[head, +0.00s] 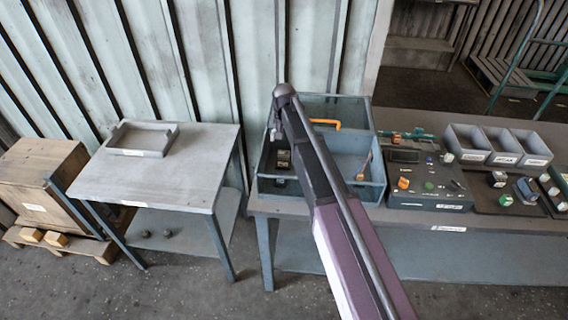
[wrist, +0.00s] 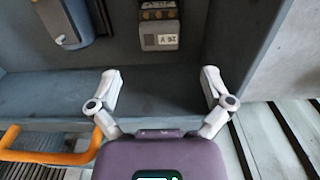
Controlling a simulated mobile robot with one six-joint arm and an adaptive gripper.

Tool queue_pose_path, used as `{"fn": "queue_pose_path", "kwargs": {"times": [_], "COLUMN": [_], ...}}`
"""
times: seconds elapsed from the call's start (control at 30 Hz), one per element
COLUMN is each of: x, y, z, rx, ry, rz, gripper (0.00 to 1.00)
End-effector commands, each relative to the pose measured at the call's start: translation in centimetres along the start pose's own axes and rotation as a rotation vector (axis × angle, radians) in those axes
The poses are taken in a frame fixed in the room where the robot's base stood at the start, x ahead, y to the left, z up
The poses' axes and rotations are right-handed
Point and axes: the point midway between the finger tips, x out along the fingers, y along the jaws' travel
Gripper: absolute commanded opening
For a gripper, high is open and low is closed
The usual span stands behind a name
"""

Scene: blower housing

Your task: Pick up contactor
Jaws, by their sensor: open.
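A block-shaped device with a dark, terminal-lined top and a light grey labelled face, which looks like the contactor (wrist: 160,28), sits inside a grey compartment in the wrist view. It is cut off by the top edge. My gripper (wrist: 160,80) is open and empty, its fingers spread wide. The device lies beyond the fingertips, between their lines, and apart from them. In the head view, the dark device (head: 283,159) shows in the left part of a blue-grey case (head: 350,189). My arm hides part of the case there.
A blue cylindrical part (wrist: 65,20) lies left of the device. A panel with buttons (head: 425,185) and grey bins (head: 500,146) stand to the right. A side table (head: 155,180) holds a shallow tray (head: 142,138).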

Motion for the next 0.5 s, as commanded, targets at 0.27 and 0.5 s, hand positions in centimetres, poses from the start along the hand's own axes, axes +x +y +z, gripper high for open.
{"fn": "queue_pose_path", "kwargs": {"times": [0.27, 0.5], "x": [1.61, 1.58], "y": [0.04, 0.06], "z": [0.0, -0.01], "rx": [0.0, 0.001], "ry": [0.0, 0.0], "rz": [0.0, 0.0], "gripper": [1.0, 1.0]}}
